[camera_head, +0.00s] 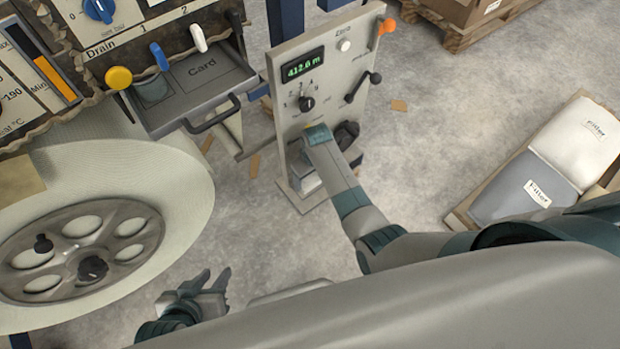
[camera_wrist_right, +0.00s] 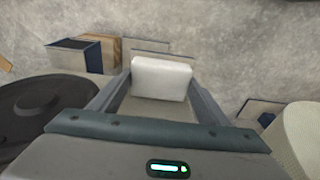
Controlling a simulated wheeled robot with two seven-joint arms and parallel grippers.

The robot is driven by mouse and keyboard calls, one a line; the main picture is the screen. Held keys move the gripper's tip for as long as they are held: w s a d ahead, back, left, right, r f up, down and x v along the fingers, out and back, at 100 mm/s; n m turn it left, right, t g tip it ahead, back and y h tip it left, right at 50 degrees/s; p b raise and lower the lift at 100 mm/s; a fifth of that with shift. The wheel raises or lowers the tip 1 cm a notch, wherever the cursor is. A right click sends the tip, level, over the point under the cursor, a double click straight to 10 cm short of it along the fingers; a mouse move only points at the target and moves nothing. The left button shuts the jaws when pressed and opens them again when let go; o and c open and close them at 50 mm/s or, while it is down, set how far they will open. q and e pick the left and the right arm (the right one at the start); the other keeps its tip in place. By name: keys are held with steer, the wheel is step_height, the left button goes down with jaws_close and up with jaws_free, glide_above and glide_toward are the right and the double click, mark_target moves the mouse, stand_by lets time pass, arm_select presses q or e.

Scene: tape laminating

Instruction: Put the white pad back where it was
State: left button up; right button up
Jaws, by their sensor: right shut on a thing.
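The white pad (camera_wrist_right: 160,79) is a pale block with rounded edges. In the right wrist view it sits between the two fingers of my right gripper (camera_wrist_right: 162,90), which is shut on it. In the head view my right wrist is in front of the lower part of the grey control panel (camera_head: 329,78). A pale piece (camera_head: 307,181) shows just below the wrist; I cannot tell whether it is the pad. The right fingertips are mostly hidden there. My left gripper (camera_head: 207,285) is open and empty, beside the large pale roll (camera_head: 185,190).
The panel carries a green display (camera_head: 305,64), an orange-tipped lever (camera_head: 386,27) and a black lever. An open tray marked Card (camera_head: 205,75) stands left of it. Bare floor (camera_head: 430,140) lies between panel and pallet.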

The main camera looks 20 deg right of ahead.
mark_target(313, 181)
steer(key=shift+f, duration=0.65)
steer(key=o, duration=0.9)
arm_select(q)
steer(key=shift+w+d, duration=0.1)
steer(key=shift+d, duration=0.15)
steer(key=shift+r, duration=0.1)
arm_select(e)
steer(key=shift+r, duration=0.2)
steer(key=shift+r, duration=0.25)
arm_select(q)
steer(key=s+a+p, duration=0.1)
steer(key=s+a+g+y+p, duration=0.1)
steer(key=a, duration=0.1)
steer(key=a+g+p, duration=0.1)
steer(key=shift+s+a+f+y+p, duration=0.3)
steer(key=shift+s+a+f, duration=0.1)
arm_select(e)
steer(key=r, duration=0.3)
steer(key=s+r, duration=0.1)
steer(key=r, duration=0.7)
steer(key=shift+s+d+r, duration=0.1)
steer(key=shift+s+d, duration=0.05)
steer(key=shift+d, duration=0.1)
